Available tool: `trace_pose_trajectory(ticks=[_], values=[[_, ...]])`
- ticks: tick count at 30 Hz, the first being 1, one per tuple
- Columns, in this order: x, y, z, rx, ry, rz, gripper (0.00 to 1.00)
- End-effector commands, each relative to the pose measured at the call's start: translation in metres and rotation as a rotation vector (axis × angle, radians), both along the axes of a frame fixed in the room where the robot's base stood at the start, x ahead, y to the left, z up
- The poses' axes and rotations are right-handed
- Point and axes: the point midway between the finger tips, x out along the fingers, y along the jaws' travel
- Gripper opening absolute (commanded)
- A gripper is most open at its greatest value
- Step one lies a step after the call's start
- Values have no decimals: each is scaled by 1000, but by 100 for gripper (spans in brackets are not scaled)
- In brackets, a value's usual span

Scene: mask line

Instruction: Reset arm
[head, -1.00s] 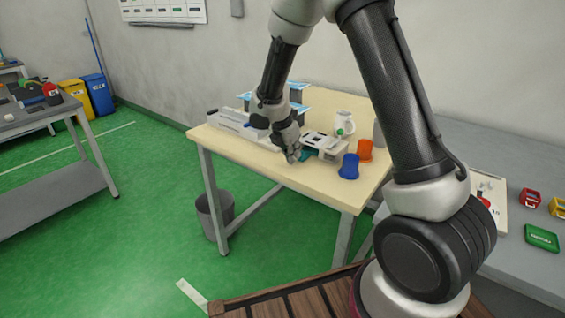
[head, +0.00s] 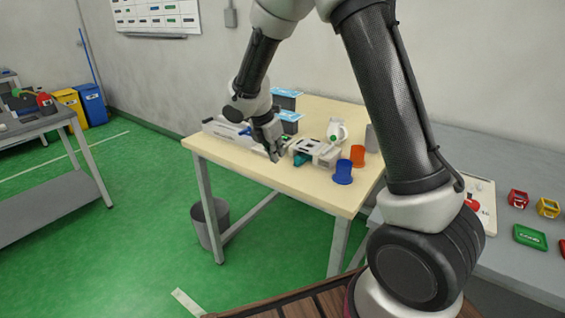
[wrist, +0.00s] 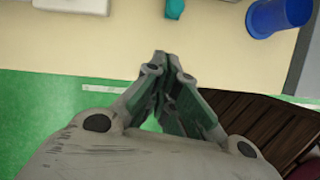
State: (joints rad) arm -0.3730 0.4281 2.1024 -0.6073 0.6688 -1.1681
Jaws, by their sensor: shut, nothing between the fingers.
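My gripper (head: 276,153) is shut and empty. In the head view it points down over the front part of the wooden-topped table (head: 310,187), left of the white machine. In the wrist view the shut fingers (wrist: 162,62) reach toward the table's front edge, with green floor below them. My arm crosses the head view from the top and right.
On the table stand a white device (head: 316,151) with a teal part, a blue cup (head: 343,172), an orange cup (head: 357,156) and a white mug (head: 337,131). A grey bin (head: 211,222) stands below. Green floor (head: 110,250) lies open at left.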

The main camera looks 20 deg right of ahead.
Motion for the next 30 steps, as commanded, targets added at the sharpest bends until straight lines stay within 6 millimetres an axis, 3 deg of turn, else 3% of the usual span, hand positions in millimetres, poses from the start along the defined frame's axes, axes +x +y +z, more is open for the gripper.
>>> trace_pose_trajectory(ticks=[3, 9, 14, 19, 23, 30], values=[[-3, 9, 23, 2, -3, 2, 0], [-7, 15, 43, -1, -1, 1, 0], [-8, 16, 45, 3, -6, -19, 0], [-17, 13, 42, 27, -41, -219, 0], [-54, 4, 30, 50, -47, -508, 0], [-133, -32, 72, 158, -138, -1078, 0]])
